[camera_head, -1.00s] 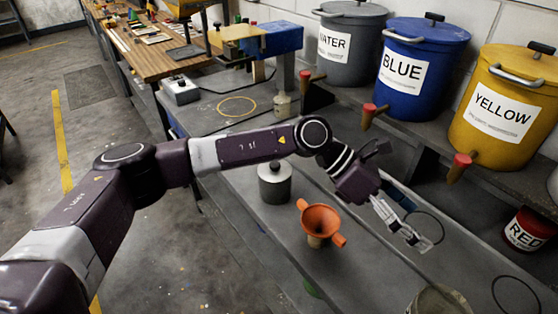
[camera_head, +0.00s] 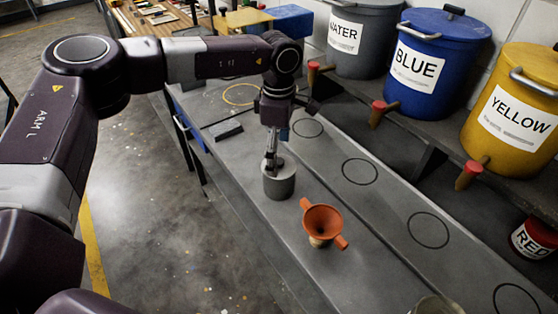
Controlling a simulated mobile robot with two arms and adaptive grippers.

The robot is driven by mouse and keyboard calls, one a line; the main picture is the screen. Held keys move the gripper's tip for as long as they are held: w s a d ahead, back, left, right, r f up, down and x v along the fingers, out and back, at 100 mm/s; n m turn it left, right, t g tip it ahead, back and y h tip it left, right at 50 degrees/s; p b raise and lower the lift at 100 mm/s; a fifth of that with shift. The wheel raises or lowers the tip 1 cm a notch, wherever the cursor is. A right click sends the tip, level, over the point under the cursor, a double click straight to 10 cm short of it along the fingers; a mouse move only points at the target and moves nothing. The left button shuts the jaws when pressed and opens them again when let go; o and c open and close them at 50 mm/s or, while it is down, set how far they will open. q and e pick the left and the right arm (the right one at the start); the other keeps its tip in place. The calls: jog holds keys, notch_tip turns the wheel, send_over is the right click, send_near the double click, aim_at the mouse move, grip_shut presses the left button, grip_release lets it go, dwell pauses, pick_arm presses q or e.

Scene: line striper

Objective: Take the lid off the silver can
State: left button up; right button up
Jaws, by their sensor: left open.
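The silver can (camera_head: 279,186) stands upright on the grey workbench, left of the orange funnel. Its pale lid (camera_head: 265,170) is on top, partly hidden by my gripper. My left gripper (camera_head: 271,168) points straight down over the lid, with its fingertips at the lid's knob, which I cannot make out clearly. The gripper is open; I cannot tell whether the fingers touch the lid. My right gripper does not show.
An orange funnel (camera_head: 322,221) stands close to the right of the can. Water (camera_head: 357,35), blue (camera_head: 432,60) and yellow (camera_head: 514,110) buckets with red-tipped taps line the shelf. A red-labelled can (camera_head: 535,240) sits at right. Bench markings lie clear behind.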

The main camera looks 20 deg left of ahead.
pick_arm(q)
jog(key=shift+f, duration=1.05)
grip_shut()
jog(key=shift+r, duration=0.1)
